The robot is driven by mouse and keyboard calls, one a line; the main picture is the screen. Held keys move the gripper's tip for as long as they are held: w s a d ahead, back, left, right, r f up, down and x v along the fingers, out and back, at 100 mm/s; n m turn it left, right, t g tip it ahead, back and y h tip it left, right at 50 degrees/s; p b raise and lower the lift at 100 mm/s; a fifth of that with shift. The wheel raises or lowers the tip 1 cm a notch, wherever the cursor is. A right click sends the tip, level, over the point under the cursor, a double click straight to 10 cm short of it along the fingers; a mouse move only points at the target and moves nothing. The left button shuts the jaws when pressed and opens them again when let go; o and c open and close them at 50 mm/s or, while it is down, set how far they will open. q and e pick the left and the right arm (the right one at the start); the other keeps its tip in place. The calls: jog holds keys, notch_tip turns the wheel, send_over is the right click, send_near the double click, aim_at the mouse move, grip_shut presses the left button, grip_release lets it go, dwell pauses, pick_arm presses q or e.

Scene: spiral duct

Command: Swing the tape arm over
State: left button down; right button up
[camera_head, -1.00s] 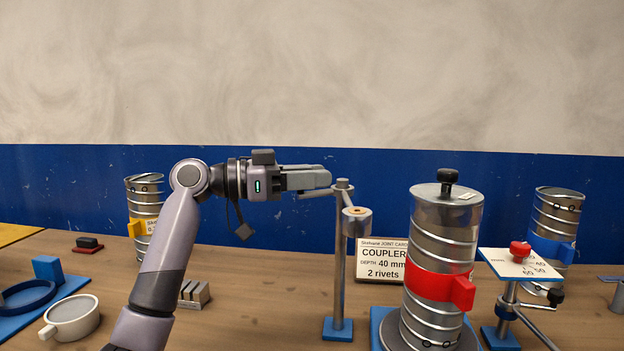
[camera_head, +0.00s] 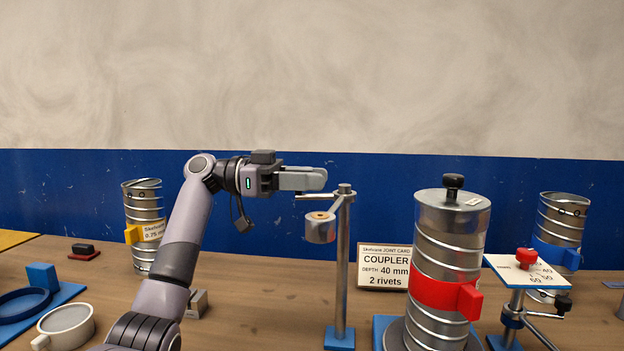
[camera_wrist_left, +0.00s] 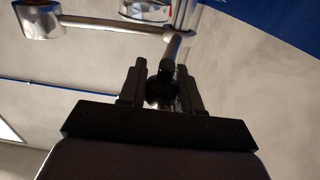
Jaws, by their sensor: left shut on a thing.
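The tape arm is a thin metal rod (camera_head: 312,196) on top of an upright post (camera_head: 343,265) with a blue foot. A silver tape roll (camera_head: 320,229) with an orange-brown centre hangs in front and to the left of the post. My left gripper (camera_head: 322,180) is at the level of the post top, just left of it. In the left wrist view its fingers (camera_wrist_left: 163,85) are shut on a dark handle (camera_wrist_left: 165,68) of the tape arm, and the roll (camera_wrist_left: 40,20) shows upper left. The duct (camera_head: 448,250) with a red band stands right of the post, apart from the roll.
A joint card (camera_head: 385,267) stands behind, between post and duct. A white dial plate (camera_head: 524,271) on a blue-footed stand is right of the duct. A second duct (camera_head: 557,225) stands far right, another (camera_head: 145,215) left behind my arm. A round pan (camera_head: 66,325) lies front left.

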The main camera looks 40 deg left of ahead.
pick_arm(q)
jog(key=shift+r, duration=0.1)
jog(key=c, duration=0.8)
grip_release()
jog(key=shift+c, duration=0.2)
jog(key=shift+a, duration=0.1)
jog(key=b+v, duration=0.1)
jog(key=v, duration=0.6)
